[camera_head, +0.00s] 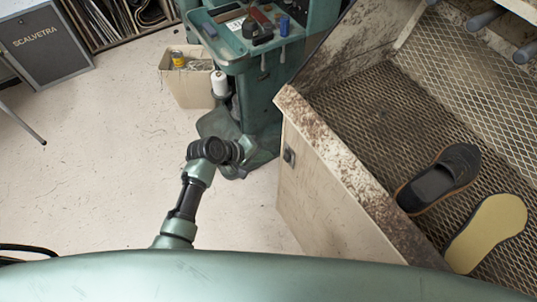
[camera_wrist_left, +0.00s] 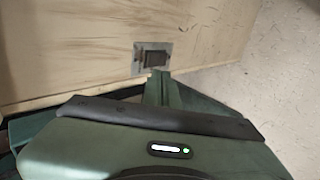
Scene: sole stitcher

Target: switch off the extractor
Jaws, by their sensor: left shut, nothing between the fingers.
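The extractor is the pale wooden cabinet (camera_head: 325,200) at the right, with a dirty mesh-lined top. A small dark switch on a metal plate (camera_head: 288,157) sits on its side panel. In the left wrist view the switch (camera_wrist_left: 155,58) is a dark rocker on a grey plate; I cannot tell which way it is set. My left gripper (camera_head: 248,149) points at that panel from the left in the head view. In the left wrist view its fingers (camera_wrist_left: 158,76) are shut and empty, with the tips just below the plate; contact is unclear. My right gripper is not in view.
A green stitching machine (camera_head: 255,62) with a tool tray stands behind my left arm. A dark shoe (camera_head: 440,180) and a yellow sole (camera_head: 487,232) lie on the mesh.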

